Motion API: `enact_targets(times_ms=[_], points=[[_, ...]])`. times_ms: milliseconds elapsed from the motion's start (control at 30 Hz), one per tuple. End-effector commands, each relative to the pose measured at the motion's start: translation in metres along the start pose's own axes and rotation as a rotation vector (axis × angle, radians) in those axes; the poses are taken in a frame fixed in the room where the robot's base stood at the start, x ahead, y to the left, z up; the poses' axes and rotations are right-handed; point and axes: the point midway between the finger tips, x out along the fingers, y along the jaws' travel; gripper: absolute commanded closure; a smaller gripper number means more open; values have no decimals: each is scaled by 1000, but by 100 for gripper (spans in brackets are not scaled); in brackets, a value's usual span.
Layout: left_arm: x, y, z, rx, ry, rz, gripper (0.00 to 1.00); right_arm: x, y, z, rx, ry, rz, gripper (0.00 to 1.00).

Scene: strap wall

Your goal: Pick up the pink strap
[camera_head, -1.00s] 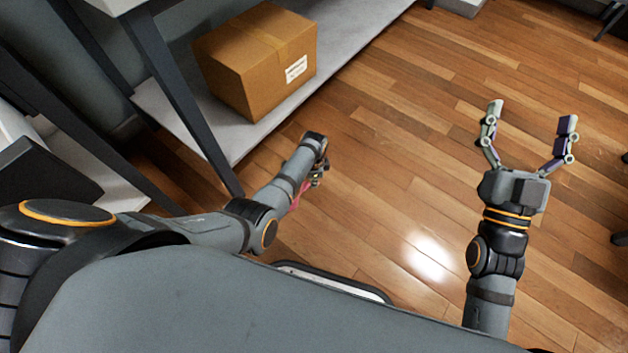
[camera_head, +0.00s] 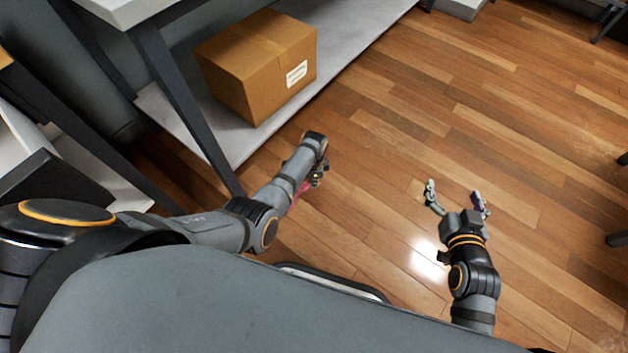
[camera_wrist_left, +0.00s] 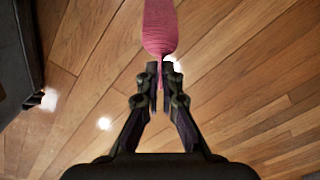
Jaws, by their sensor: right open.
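The pink strap (camera_wrist_left: 159,27) shows in the left wrist view, coming down from the top edge to between my left gripper's fingertips (camera_wrist_left: 160,80). The fingers are closed together on the strap's narrow end. In the head view only a small bit of the pink strap (camera_head: 299,193) shows beside my left forearm; the rest is hidden. My left gripper (camera_head: 318,176) is mostly hidden by its own wrist there. My right gripper (camera_head: 456,197) is open and empty above the wooden floor, at the right.
A cardboard box (camera_head: 245,75) with a white label sits on the low grey shelf (camera_head: 350,50) at the upper left. A dark shelf leg (camera_head: 185,100) stands close to my left arm. The wooden floor (camera_head: 520,130) at the right is mostly clear.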

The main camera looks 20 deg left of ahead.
Motion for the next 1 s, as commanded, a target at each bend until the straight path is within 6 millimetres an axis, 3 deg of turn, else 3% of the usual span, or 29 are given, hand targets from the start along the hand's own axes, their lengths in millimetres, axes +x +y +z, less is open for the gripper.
enact_targets(times_ms=[267,533,600,700,800,1000], points=[[-10,0,0,0,0,0,100,-22,-5,82,28,-323,-15,9],[-18,0,0,0,0,0,100,-65,-13,156,55,-637,-38,9],[-41,-1,0,0,0,-1,100,-80,-12,146,43,-741,-36,9],[-58,0,0,0,0,0,100,-104,-9,145,29,-902,-28,9],[-75,0,0,0,-1,1,100,-116,-2,127,7,-1001,-5,9],[-77,0,0,0,-1,1,100,-125,4,124,-4,-1078,17,9]])
